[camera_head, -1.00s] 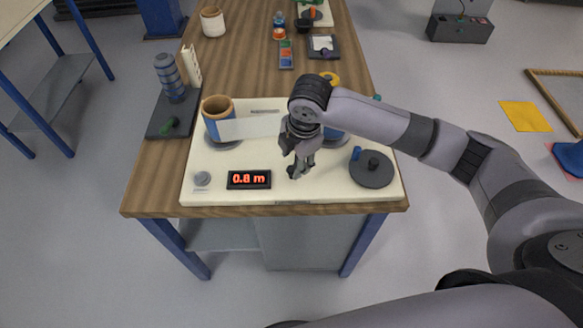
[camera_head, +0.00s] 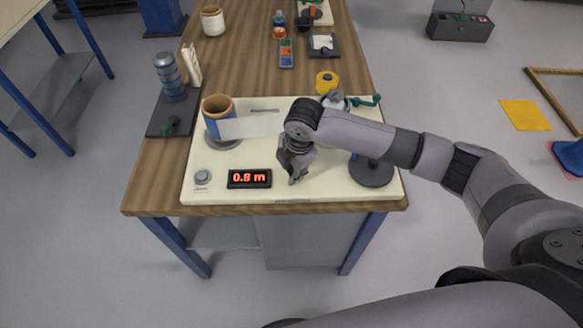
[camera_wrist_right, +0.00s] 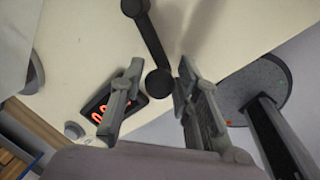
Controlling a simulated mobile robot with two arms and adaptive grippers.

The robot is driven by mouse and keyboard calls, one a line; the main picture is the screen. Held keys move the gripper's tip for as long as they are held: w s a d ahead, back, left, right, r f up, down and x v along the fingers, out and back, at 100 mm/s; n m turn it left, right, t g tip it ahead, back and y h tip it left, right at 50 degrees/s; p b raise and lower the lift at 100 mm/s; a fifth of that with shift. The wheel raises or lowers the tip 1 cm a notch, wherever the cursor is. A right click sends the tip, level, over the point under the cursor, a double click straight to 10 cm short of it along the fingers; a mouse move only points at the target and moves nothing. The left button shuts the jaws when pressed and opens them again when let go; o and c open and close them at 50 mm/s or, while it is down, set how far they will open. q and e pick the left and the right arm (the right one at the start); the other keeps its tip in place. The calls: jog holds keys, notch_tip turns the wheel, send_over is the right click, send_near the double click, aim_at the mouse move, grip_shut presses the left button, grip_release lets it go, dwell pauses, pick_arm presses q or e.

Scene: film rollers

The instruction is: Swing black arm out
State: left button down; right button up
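The black arm (camera_wrist_right: 150,40) shows in the right wrist view as a dark bar with a round knob at each end. Its near knob (camera_wrist_right: 158,83) lies in the gap between the fingers of my right gripper (camera_wrist_right: 160,92), which is open. I cannot tell whether a finger touches it. In the head view my right gripper (camera_head: 293,178) points down over the cream board (camera_head: 218,188), right of the red-lit display (camera_head: 249,178). The black arm is hidden there behind my gripper and forearm. My left gripper is not in view.
A blue roll with a tan core (camera_head: 218,108) stands left on the board, with a white strip (camera_head: 248,126) running right. A dark round base (camera_head: 372,174) is at the board's right. A teal handle (camera_head: 368,100) and yellow ring (camera_head: 327,80) stand behind my arm.

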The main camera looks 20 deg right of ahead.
grip_shut()
